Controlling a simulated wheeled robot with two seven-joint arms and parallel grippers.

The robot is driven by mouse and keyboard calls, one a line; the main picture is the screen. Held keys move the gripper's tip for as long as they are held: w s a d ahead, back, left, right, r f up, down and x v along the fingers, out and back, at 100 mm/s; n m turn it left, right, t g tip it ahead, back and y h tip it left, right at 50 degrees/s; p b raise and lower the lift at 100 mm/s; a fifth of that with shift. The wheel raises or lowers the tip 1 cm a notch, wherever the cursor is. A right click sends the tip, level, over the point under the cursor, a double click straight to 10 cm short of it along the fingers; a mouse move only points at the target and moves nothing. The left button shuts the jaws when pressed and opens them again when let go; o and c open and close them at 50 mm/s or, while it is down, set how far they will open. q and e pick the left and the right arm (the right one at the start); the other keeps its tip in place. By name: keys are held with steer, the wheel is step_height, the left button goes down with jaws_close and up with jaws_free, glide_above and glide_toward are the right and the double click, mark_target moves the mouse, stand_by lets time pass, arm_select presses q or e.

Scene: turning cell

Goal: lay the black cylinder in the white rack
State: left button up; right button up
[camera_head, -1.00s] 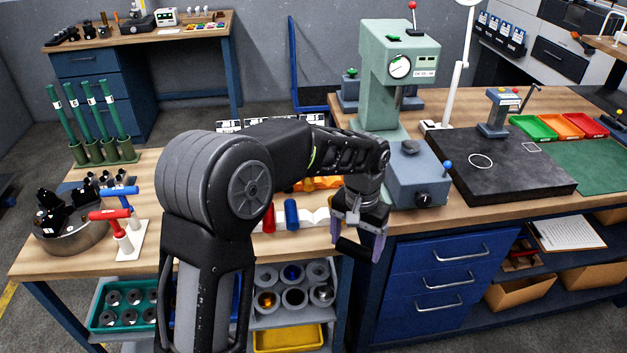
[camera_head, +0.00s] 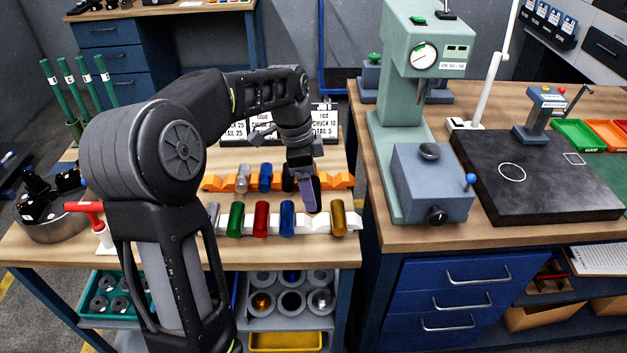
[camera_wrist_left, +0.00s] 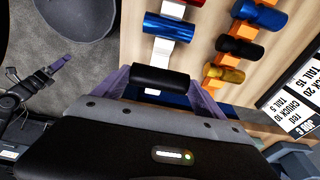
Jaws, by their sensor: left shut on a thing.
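My left gripper (camera_head: 309,192) is shut on a black cylinder (camera_wrist_left: 160,78), which lies crosswise between its purple fingers in the left wrist view. In the head view the fingers hide this cylinder. The white rack (camera_head: 312,225) holds a grey, a green, a red (camera_head: 261,219) and a blue cylinder (camera_head: 287,218), and a gold one (camera_head: 338,217) near its right end. The gripper is at the gap between blue and gold. I cannot tell whether the held cylinder touches the rack.
Behind stands an orange rack (camera_head: 217,184) with a grey, a blue and another black cylinder (camera_wrist_left: 240,47), plus a gold one (camera_wrist_left: 225,74). Label cards (camera_head: 325,122) stand at the back. The green press (camera_head: 395,165) is to the right on another bench.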

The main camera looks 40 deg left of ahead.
arm_select(q)
steer(key=shift+f, duration=0.1)
steer(key=b, duration=0.6)
glide_above(314, 224)
steer(key=a, duration=0.1)
steer(key=shift+s+f, duration=0.2)
steer(key=shift+f, duration=3.4)
steer(key=shift+f, duration=0.15)
steer(key=o, duration=2)
step_height(314, 224, up, 8)
steer(key=shift+s+a+f, duration=0.15)
steer(key=shift+s+a, duration=0.25)
steer(key=shift+a, duration=0.05)
